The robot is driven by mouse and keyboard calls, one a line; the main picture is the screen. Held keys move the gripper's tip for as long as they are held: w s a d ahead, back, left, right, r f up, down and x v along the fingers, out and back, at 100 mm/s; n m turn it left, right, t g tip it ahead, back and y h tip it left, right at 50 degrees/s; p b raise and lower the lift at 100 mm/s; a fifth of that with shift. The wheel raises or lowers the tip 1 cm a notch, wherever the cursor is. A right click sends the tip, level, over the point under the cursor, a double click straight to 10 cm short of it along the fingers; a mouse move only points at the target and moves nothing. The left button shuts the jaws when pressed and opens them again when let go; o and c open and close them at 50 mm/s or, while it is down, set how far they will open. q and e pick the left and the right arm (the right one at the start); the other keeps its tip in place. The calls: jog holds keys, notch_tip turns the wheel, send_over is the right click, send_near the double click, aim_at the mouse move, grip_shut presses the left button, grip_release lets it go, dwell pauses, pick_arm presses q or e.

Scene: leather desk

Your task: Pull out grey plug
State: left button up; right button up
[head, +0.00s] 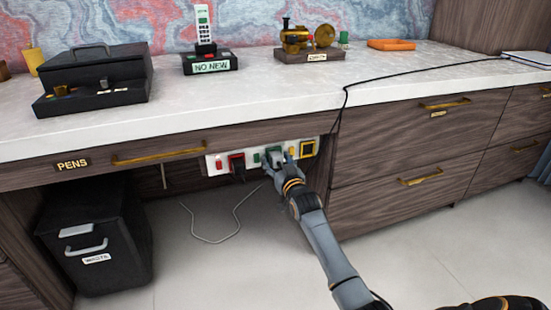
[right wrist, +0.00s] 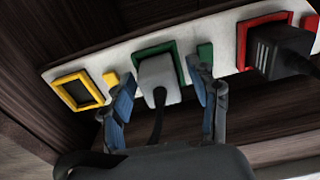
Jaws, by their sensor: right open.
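The grey plug (right wrist: 159,72) sits in the green-framed socket (right wrist: 140,54) of a white power strip (right wrist: 205,36) under the desk's front edge. A dark cord hangs from the plug. My right gripper (right wrist: 164,86) is open, with one blue-grey finger on each side of the plug; I cannot tell whether they touch it. In the head view my right gripper (head: 280,163) is at the strip (head: 217,162) and partly hides the plug. My left gripper is not in view.
A black plug (right wrist: 280,50) sits in the red-framed socket beside it. The yellow-framed socket (right wrist: 78,90) is empty. A black bin (head: 98,235) stands below the desk at the left. Drawers (head: 395,185) stand to the right of the strip. The floor below is mostly clear.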

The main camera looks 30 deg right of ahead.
jog(key=c, duration=1)
jog(key=o, duration=1.3)
jog(key=v, duration=1.2)
jog(key=shift+f, duration=0.1)
